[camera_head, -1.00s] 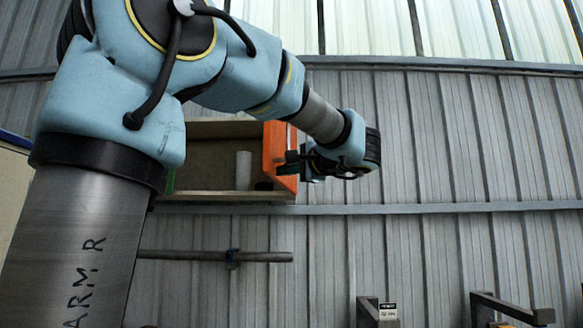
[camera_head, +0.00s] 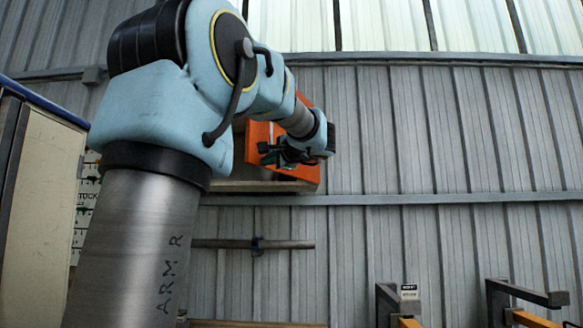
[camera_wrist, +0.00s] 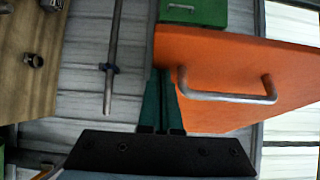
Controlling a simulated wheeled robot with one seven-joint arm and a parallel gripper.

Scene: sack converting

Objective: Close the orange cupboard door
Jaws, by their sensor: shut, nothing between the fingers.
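The orange cupboard door (camera_head: 308,172) is on the wall cupboard (camera_head: 240,187), seen at a slant and partly hidden behind my arm. It looks partly open; the exact angle is hard to tell. The cupboard's inside is mostly hidden by my arm. In the wrist view the orange door (camera_wrist: 235,60) fills the upper right, with a silver bar handle (camera_wrist: 230,98) on it. My gripper (camera_head: 268,154) is shut and empty. In the wrist view its green fingers (camera_wrist: 165,75) lie at the door's left edge, left of the handle; whether they touch it is unclear.
A green front with a handle (camera_wrist: 205,12) lies beyond the door in the wrist view. A wall pipe (camera_head: 285,244) runs below the cupboard. Metal brackets (camera_head: 520,292) stand at lower right. A pale panel (camera_head: 45,180) stands at left. The wall to the right is clear.

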